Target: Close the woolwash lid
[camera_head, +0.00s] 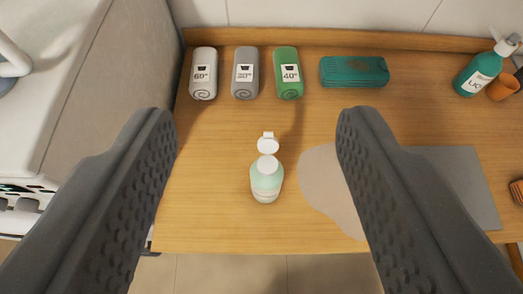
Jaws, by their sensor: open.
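The woolwash bottle (266,183) is pale green with a white collar and stands upright on the wooden counter, near its front edge. Its white flip lid (268,141) is open and tilted up behind the bottle's top. My gripper (258,118) is open, with its two dark fingers wide apart at the left and right of the picture. The bottle shows in the gap between the fingers, apart from both. The bottle's label is too small to read.
Rolled grey (245,73), light grey (203,74) and green (289,73) towels lie at the back, beside a teal block (354,71). A teal pump bottle (481,72) and orange cup (503,87) stand at right. A beige patch (325,180) and grey mat (462,175) lie right of the bottle.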

